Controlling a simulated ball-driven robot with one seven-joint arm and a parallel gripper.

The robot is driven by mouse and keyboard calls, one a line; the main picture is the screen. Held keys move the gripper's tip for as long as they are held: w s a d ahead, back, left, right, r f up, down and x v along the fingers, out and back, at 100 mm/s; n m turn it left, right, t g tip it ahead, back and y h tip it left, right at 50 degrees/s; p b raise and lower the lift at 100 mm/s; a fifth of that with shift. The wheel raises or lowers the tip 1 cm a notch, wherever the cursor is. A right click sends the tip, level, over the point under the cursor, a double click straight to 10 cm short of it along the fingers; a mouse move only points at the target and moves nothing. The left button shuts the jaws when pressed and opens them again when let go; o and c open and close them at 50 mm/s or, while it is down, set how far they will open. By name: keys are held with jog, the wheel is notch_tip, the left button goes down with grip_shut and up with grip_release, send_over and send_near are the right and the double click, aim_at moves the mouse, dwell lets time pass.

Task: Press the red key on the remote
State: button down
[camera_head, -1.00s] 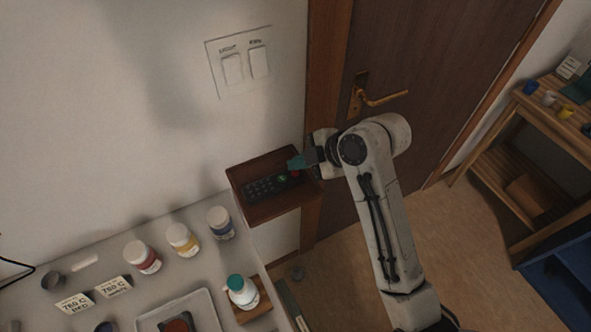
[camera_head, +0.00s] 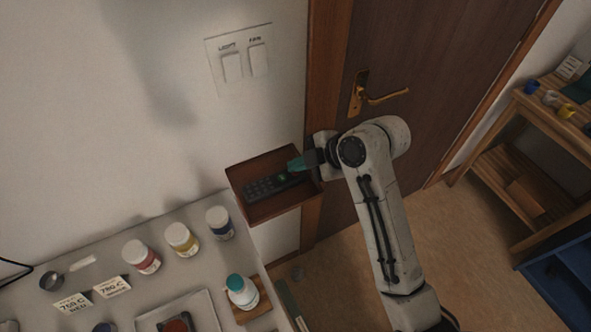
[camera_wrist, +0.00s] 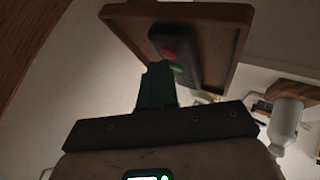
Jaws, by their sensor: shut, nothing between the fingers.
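The dark remote (camera_head: 262,188) lies in a small brown wooden tray (camera_head: 240,208) against the wall. In the wrist view the remote (camera_wrist: 184,60) shows its red key (camera_wrist: 168,54) near its end, with a green key (camera_wrist: 178,68) beside it. My gripper (camera_head: 294,165) is shut and empty, its teal fingers over the right end of the remote, where they hide the red key in the head view. In the wrist view the fingertips (camera_wrist: 158,68) appear close to the red key. I cannot tell whether they touch it.
The tray's raised rim surrounds the remote. A wall switch plate (camera_head: 240,64) is above, and a door with a brass handle (camera_head: 385,97) is to the right. A grey counter with several jars, including a white bottle (camera_head: 241,292), stands at the lower left.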

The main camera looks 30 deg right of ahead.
aim_at(299, 174)
jog(key=shift+f, duration=0.2)
dwell(0.5)
jog(key=shift+r, duration=0.1)
jog(key=shift+r+p, duration=0.5)
jog(key=shift+r, duration=0.1)
notch_tip(299, 174, up, 6)
jog(key=p, duration=0.5)
dwell(0.6)
